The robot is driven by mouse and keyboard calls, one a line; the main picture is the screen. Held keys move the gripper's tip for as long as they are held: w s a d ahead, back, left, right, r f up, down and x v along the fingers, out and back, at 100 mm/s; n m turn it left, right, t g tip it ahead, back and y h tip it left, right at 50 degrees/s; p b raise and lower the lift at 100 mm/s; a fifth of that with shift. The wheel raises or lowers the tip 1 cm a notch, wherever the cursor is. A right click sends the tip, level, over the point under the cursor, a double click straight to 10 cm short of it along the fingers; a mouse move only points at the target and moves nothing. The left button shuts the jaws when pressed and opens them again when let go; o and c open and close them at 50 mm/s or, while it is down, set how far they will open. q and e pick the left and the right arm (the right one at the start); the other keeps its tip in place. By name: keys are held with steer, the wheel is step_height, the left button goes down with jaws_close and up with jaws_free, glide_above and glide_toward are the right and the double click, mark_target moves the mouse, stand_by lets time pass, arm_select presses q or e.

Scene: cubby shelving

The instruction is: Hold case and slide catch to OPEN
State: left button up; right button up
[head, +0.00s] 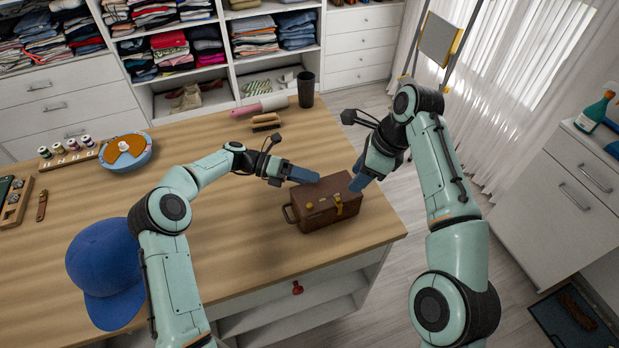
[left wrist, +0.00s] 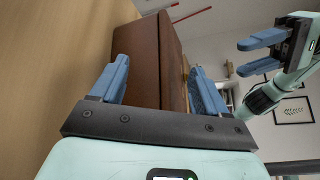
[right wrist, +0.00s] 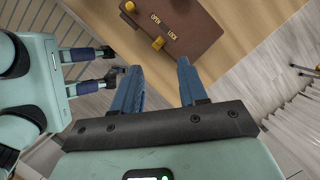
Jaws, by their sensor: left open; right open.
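The brown case (head: 325,212) stands on the wooden table near its right front corner. Its yellow catch (right wrist: 158,43) sits beside the word LOCK, with OPEN printed further along. My left gripper (head: 308,176) is open at the back of the case. In the left wrist view, its blue fingers lie on either side of the brown case (left wrist: 172,70); contact cannot be told. My right gripper (head: 357,183) is open by the case's right end, above the table edge. In the right wrist view, its empty fingers (right wrist: 160,85) point towards the case front, apart from the catch.
A blue cap (head: 105,270), a blue-rimmed bowl (head: 126,155) and spools (head: 65,150) lie to the left. A dark cup (head: 305,90) and a brush (head: 266,122) are at the back. The table's front edge is close to the case; its middle is clear.

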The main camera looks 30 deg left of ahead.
arm_select(q)
steer(key=shift+w+d, duration=0.1)
steer(key=shift+d, duration=0.2)
